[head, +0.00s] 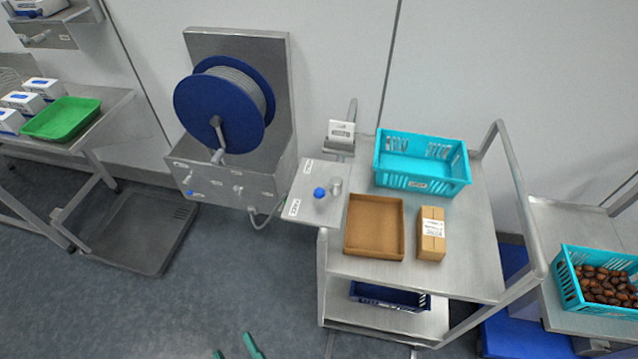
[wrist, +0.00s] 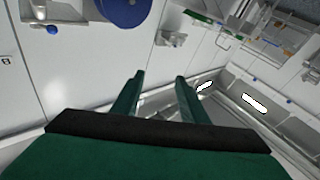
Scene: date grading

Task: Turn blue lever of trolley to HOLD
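The steel trolley (head: 473,262) stands right of centre in the head view. A small plate (head: 301,187) juts from its left side, with a blue knob (head: 319,192), apparently the lever's end, beside a short grey post (head: 335,186). White labels sit at the plate's upper (head: 308,166) and lower (head: 294,207) corners; their words are too small to read. My gripper (head: 236,352) shows only as green fingertips at the bottom edge, well apart from the knob. In the wrist view my gripper (wrist: 160,79) is open with nothing between its fingers.
On the trolley are a teal crate (head: 419,186), a brown tray (head: 374,254) and a small carton (head: 431,247). A blue hose reel (head: 205,112) is on the wall unit behind. A teal crate of dates (head: 571,300) is at right. The floor (head: 226,272) left of the trolley is clear.

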